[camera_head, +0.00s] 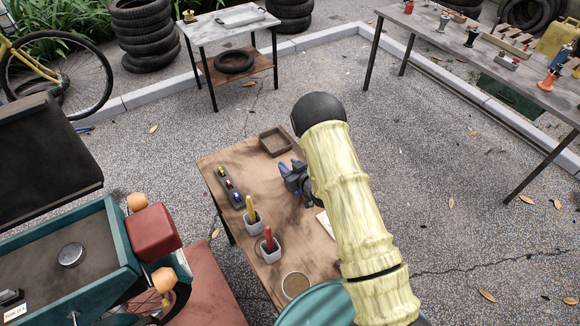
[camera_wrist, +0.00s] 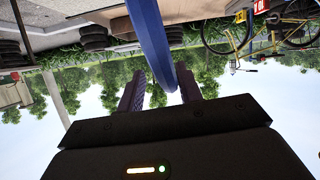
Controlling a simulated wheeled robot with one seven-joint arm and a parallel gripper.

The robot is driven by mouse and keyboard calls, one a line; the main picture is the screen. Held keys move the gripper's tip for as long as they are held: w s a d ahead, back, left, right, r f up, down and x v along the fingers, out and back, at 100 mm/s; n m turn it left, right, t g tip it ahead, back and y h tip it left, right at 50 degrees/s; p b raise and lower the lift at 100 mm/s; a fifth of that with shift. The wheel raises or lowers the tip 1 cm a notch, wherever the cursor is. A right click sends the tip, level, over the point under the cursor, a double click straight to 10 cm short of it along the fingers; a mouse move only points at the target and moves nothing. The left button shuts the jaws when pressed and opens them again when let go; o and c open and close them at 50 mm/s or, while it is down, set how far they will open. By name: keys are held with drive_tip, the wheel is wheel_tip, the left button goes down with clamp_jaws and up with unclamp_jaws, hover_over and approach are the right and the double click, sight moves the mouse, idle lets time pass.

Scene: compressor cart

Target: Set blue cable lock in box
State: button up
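The blue cable lock (camera_wrist: 152,40) shows in the wrist view as a thick curved blue band running between the fingers of my gripper (camera_wrist: 160,88). The box (camera_head: 276,141), a shallow brown open square tray, sits at the table's far end, just beyond and slightly left of my gripper. It looks empty.
A dark rack with coloured pieces (camera_head: 230,187) lies along the table's left edge. Two grey cups (camera_head: 253,222) hold a yellow and a red handled tool. A round lid-like thing (camera_head: 295,285) is at the near end. The teal cart (camera_head: 110,240) stands left.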

drive_tip(key=shift+r, duration=0.1)
drive_tip(key=b+v, duration=0.2)
drive_tip(key=v, duration=1)
drive_tip(key=shift+r, duration=0.15)
